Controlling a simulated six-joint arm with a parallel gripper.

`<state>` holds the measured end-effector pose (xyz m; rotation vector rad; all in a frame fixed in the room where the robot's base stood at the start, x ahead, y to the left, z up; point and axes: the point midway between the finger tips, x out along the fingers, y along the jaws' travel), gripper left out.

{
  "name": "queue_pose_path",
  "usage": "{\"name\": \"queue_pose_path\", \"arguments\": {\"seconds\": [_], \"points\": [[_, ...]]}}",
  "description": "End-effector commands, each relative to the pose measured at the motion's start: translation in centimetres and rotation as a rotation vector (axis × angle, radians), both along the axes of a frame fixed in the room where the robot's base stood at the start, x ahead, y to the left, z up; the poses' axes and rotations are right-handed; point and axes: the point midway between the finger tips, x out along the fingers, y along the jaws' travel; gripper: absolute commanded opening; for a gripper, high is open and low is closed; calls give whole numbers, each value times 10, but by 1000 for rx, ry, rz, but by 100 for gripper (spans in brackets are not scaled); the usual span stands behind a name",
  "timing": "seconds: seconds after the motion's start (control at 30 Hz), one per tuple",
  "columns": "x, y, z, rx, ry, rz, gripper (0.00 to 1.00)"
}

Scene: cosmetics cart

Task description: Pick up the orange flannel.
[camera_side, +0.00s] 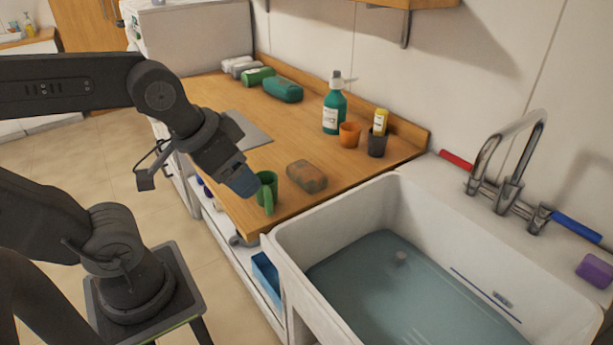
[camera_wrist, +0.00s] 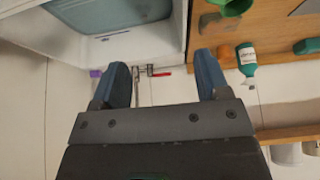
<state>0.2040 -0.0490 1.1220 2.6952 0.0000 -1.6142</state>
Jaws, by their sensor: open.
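A green mug (camera_side: 267,188) stands between my gripper and the piece in the side view; the mug also shows in the wrist view (camera_wrist: 235,6).
The white sink (camera_side: 285,238) holds water, right of the counter.

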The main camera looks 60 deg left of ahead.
Motion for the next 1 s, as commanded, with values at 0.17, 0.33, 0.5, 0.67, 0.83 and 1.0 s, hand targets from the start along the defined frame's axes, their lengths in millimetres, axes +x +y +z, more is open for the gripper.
{"name": "queue_pose_path", "arguments": {"seconds": [0.17,0.33,0.5,0.67,0.83,1.0], "points": [[0,0,0,0,0,0,86],[0,0,0,0,0,0,98],[0,0,0,2,1,-2,98],[15,4,5,73,41,-83,98],[59,18,11,270,165,-333,98],[116,36,5,473,327,-640,98]]}}
